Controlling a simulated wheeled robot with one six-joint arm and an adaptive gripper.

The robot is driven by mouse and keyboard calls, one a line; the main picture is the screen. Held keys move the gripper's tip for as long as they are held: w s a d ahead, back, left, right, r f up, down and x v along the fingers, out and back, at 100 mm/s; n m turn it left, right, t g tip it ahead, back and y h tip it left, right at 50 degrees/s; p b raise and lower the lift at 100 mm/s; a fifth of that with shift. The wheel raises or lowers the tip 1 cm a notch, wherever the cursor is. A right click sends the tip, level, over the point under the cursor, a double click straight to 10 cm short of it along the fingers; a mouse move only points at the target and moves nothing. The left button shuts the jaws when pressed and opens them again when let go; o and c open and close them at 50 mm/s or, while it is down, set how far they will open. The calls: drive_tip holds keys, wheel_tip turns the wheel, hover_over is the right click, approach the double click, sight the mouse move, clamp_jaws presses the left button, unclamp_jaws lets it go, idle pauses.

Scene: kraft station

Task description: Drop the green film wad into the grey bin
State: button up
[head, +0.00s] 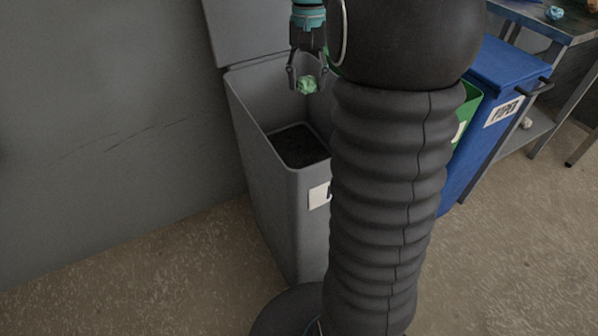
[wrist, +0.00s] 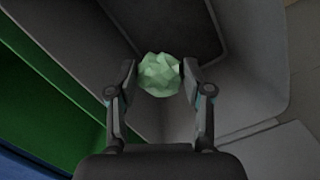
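The green film wad (head: 307,85) is a small, pale green crumpled lump. In the wrist view the wad (wrist: 160,75) sits between my two fingertips, with a finger close against each side. My gripper (head: 306,80) points down and is shut on the wad, holding it over the open mouth of the grey bin (head: 262,160). The bin's lid (head: 245,30) is raised at the back. Its dark inner floor shows below the wad. The bin's right side is hidden behind my arm. In the wrist view my gripper (wrist: 160,72) is above the bin's inner wall (wrist: 255,75).
A green bin (head: 466,112) and a blue bin (head: 497,85) labelled for paper stand to the right of the grey bin. A table (head: 535,18) with small crumpled items is at the upper right. A grey wall (head: 110,110) is at the left.

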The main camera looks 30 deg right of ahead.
drive_tip(key=o, duration=0.5)
drive_tip(key=shift+c, duration=0.2)
wheel_tip(320, 180, up, 12)
drive_tip(key=w, duration=0.1)
drive_tip(key=shift+w+d, duration=0.15)
drive_tip(key=shift+d, duration=0.15)
